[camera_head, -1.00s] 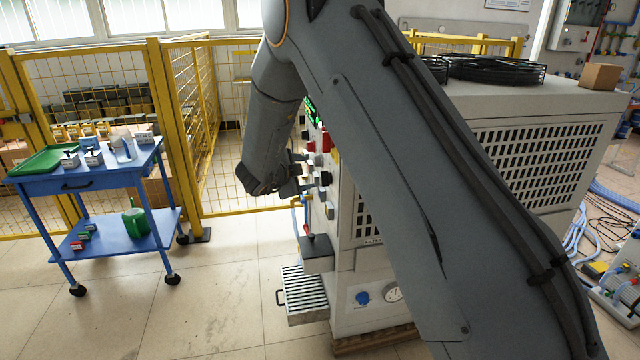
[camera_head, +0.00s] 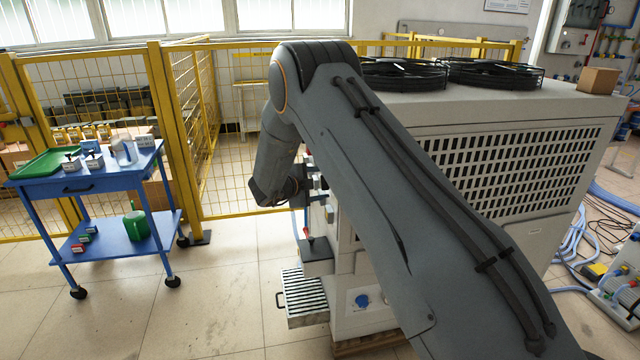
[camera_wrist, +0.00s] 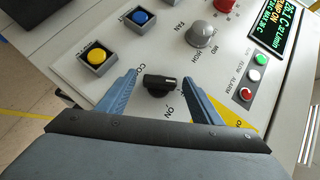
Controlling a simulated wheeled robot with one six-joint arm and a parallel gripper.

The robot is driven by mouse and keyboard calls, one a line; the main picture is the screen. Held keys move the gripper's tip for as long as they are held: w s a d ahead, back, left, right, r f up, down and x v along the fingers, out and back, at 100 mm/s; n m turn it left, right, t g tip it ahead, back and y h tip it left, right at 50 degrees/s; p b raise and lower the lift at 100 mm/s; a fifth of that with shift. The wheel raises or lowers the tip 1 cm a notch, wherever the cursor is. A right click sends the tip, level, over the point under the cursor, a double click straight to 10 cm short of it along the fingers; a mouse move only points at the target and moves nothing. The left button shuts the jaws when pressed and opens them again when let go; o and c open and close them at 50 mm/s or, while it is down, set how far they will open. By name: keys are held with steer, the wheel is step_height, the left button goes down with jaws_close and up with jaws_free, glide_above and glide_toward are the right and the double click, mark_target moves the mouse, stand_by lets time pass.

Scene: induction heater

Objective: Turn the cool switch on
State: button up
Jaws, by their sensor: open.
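The cool switch (camera_wrist: 160,84) is a black rotary knob on the pale panel in the wrist view. Lettering beside it is partly covered; "CO" shows to its left and "ON" below right. My gripper (camera_wrist: 162,80) is open, with one blue-grey finger on each side of the knob. I cannot tell whether the fingers touch it. In the head view my gripper (camera_head: 302,192) is at the front panel of the white machine (camera_head: 580,150), and my arm hides much of the panel.
In the wrist view, a yellow button (camera_wrist: 96,56), a blue button (camera_wrist: 139,17), a grey fan knob (camera_wrist: 201,33), a red alarm light (camera_wrist: 246,94) and a lit display (camera_wrist: 292,30) surround the switch. A blue cart (camera_head: 90,180) stands at left; floor between is clear.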

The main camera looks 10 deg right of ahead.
steer(key=c, duration=1.1)
steer(key=shift+o, duration=0.2)
steer(key=shift+f+b, duration=0.15)
steer(key=shift+b, duration=0.25)
steer(key=m+t+h+b, duration=0.1)
steer(key=m+h+b, duration=0.1)
steer(key=b, duration=0.3)
steer(key=m+t+h+b, duration=0.2)
steer(key=m+b, duration=0.1)
steer(key=b, duration=0.3)
steer(key=f+m+t+h+b, duration=0.1)
steer(key=m+t+h+b, duration=0.1)
steer(key=b, duration=0.3)
steer(key=shift+f+m+b, duration=0.1)
steer(key=shift+m+b, duration=0.3)
steer(key=shift+m, duration=0.4)
steer(key=shift+t, duration=0.3)
